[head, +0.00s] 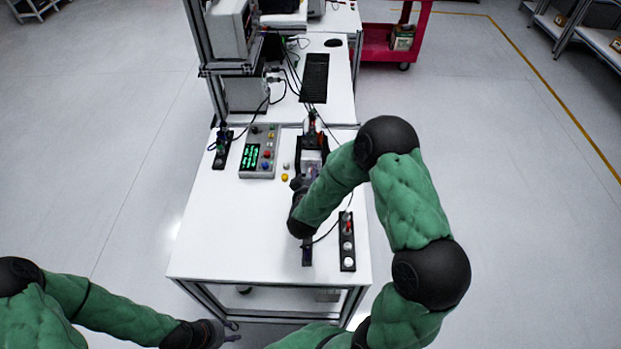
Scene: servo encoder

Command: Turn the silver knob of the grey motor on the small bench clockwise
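The small white bench (215,235) stands in the middle of the head view. A dark fixture with a pale grey block (312,158) stands at its centre right, just beyond my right forearm. I cannot make out the motor's silver knob; my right arm covers part of this area. My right arm reaches over the bench from the right, its black wrist low over the bench's middle. The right gripper's fingers cannot be told apart from the dark parts there. My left gripper (228,337) is low at the left, in front of the bench and away from the fixture; its opening is unclear.
A grey control box (260,150) with a green display and coloured buttons sits left of the fixture. A black button strip (347,243) lies at the right. A keyboard (314,78) lies on the desk behind. The bench's front left is clear.

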